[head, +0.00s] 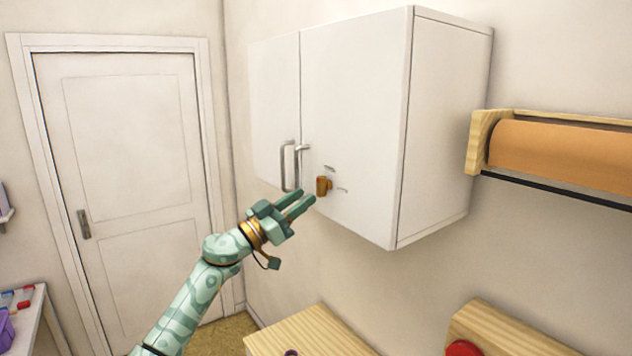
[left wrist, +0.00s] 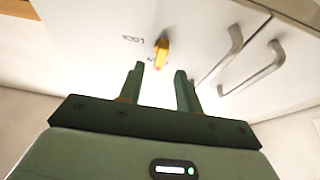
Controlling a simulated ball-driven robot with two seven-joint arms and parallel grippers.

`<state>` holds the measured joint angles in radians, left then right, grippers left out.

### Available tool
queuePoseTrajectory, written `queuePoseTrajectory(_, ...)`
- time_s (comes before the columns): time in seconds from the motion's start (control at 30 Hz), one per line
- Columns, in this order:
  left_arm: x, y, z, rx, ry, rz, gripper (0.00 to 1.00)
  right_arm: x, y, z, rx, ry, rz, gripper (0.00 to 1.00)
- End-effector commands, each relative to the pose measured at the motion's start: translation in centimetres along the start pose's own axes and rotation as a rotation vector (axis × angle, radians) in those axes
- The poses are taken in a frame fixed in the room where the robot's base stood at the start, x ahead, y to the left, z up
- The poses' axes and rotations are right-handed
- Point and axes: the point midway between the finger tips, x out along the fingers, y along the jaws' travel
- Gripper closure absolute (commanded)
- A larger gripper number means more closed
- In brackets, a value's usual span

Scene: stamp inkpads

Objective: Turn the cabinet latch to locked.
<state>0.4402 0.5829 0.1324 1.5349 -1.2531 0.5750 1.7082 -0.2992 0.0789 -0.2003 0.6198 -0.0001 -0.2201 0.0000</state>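The cabinet latch (head: 323,186) is a small orange-brown knob low on the right door of the white wall cabinet (head: 352,95). In the left wrist view the latch (left wrist: 161,54) is an orange lever lying roughly vertical in the picture, with small dark markings beside and below it, too small to read surely. My left gripper (head: 306,201) is just below and left of the latch in the head view. Its fingers (left wrist: 160,80) are apart and empty, with the latch beyond the tips; contact is not visible. My right gripper is not in view.
Two metal door handles (head: 300,168) are left of the latch, close to my left gripper. A wooden holder with an orange roll (head: 560,149) hangs at the right. Wooden furniture tops (head: 312,335) are below. A white door (head: 130,150) stands at the left.

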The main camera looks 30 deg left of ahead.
Motion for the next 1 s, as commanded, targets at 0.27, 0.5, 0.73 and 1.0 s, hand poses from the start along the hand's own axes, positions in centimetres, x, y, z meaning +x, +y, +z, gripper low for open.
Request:
queuePoseTrajectory(0.27,4.5,-0.1,-0.1,-0.001,0.002,-0.002,0.65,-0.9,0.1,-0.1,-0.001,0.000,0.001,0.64)
queuePoseTrajectory(0.5,5.1,0.0,0.1,0.001,0.000,0.000,0.65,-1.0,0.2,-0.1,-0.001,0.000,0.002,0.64)
queuePoseTrajectory(0.73,5.1,0.0,0.1,0.001,0.000,-0.001,0.91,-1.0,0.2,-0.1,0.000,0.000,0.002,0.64)
queuePoseTrajectory(1.0,5.0,-0.1,0.1,0.008,0.000,0.001,1.00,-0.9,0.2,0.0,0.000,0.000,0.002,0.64)
